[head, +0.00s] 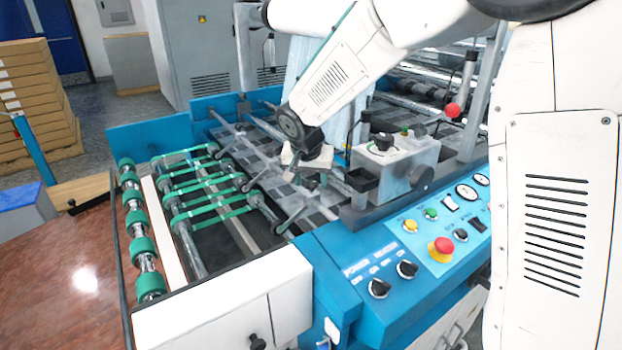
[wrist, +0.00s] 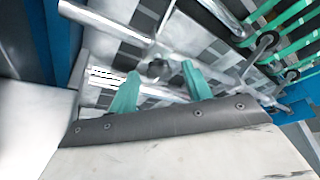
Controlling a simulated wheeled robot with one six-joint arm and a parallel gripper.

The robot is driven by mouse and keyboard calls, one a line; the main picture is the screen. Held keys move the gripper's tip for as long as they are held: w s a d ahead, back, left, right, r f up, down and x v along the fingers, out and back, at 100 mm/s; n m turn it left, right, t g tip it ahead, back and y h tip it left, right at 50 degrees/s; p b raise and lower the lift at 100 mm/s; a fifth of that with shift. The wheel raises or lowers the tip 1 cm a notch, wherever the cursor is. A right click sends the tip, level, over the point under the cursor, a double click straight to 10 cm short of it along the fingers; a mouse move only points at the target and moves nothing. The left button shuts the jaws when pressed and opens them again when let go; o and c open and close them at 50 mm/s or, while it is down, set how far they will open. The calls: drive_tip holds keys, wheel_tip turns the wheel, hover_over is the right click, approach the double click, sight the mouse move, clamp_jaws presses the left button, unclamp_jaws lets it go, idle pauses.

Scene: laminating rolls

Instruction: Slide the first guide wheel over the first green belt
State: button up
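Several green belts (head: 207,182) loop around dark shafts left of the machine's middle; they also show at the upper right of the wrist view (wrist: 290,28). Guide wheels on slanted rods stand along the belts' right ends, one near the front (head: 284,224) and another further back (head: 250,184). In the wrist view a small dark guide wheel (wrist: 265,41) is beside a belt. I cannot tell which wheel or belt is the first. My gripper (wrist: 160,68) has its teal fingers apart, right of the belts. A dark round part shows between the fingers; whether they touch it is unclear.
A grey metal block with knobs (head: 398,165) stands close right of my gripper. The blue control panel (head: 440,235) is at the front right. A row of green rollers (head: 140,222) runs along the left edge. Metal bars (wrist: 108,20) cross near the fingers.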

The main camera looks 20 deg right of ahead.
drive_tip(key=shift+r, duration=0.1)
drive_tip(key=v, duration=0.7)
drive_tip(key=shift+r, duration=0.35)
drive_tip(key=shift+s, duration=0.1)
